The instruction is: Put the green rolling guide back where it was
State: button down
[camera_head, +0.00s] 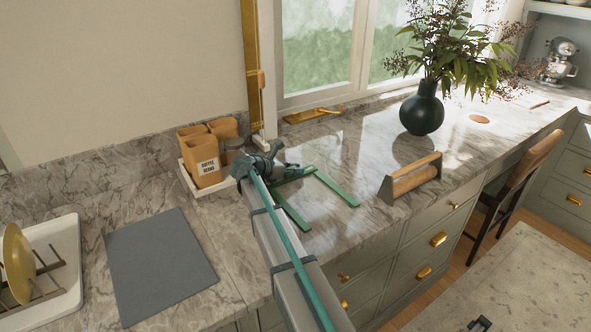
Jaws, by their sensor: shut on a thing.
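The green rolling guide (338,190) is a flat frame with two long parallel strips joined by a crossbar at the far end. It is over the marble counter, left of a wooden roller-like item; whether it touches the counter is hard to tell. My gripper (290,168) is at the guide's far left, shut on the crossbar end. My arm comes up from the bottom of the picture and hides part of the counter left of the guide. The fingertips are small and partly hidden.
A tray of tan canisters (206,160) stands close left of my gripper. The wooden roller-like item (413,178) with dark ends is to the right. A dark vase (422,110) stands behind it. A grey mat (160,264) and dish rack (62,265) are at left.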

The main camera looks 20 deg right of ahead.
jog(key=c, duration=1)
grip_release()
jog(key=shift+r, duration=0.1)
jog(key=b+v, duration=0.2)
jog(key=v, duration=1)
jog(key=shift+d+b, duration=0.1)
jog(key=shift+b, duration=0.2)
